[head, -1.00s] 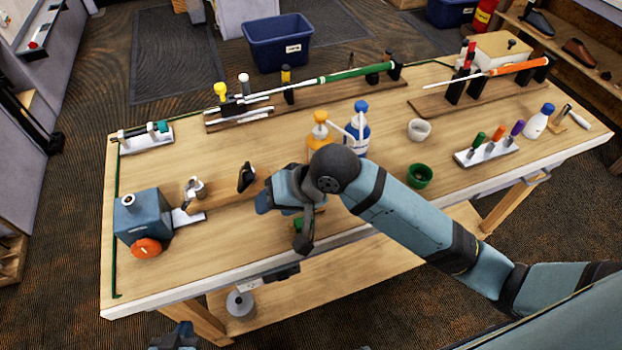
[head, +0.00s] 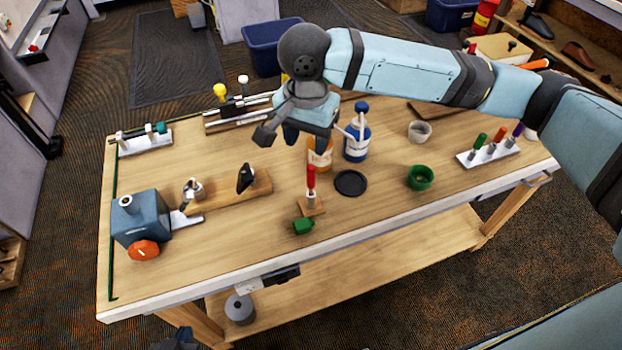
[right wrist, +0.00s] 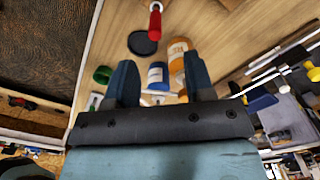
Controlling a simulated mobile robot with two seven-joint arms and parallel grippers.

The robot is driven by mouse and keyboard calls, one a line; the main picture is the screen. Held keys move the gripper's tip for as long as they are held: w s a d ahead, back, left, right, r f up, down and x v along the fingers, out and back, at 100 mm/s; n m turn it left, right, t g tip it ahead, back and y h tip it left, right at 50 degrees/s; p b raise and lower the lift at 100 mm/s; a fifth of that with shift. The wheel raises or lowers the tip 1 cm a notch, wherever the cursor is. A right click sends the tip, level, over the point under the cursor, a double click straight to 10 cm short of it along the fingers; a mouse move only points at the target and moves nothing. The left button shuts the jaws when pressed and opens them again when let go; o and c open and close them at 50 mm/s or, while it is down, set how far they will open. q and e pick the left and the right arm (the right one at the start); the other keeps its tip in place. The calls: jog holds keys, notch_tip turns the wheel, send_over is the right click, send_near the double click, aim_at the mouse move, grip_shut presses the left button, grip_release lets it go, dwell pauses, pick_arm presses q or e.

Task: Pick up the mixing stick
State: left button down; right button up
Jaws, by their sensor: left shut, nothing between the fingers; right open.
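A pale stick (head: 348,134), which looks like the mixing stick, leans at the blue-and-white container (head: 357,143) in the head view. I cannot tell whether it stands inside it. My right gripper (head: 308,138) is open and empty, above and left of the container and over the orange bottle (head: 320,160). In the right wrist view, the orange bottle (right wrist: 178,58) and blue-and-white container (right wrist: 158,74) show between and beyond the open fingers (right wrist: 161,80); the stick is not clear there. My left gripper (head: 180,341) shows only partly at the bottom edge, shut and empty, away from the bench top.
A red-handled tool (head: 311,182) stands upright in a small wooden block, with a black disc (head: 350,183) beside it. A green cup (head: 420,177) and a pale cup (head: 419,131) stand to the right. The front middle of the bench (head: 390,215) is clear.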

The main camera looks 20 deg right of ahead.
aim_at(311, 178)
notch_tip(311, 178, down, 6)
jog(key=f, duration=0.5)
jog(key=shift+s+d+p, duration=0.2)
jog(key=shift+d+p, duration=0.1)
grip_shut()
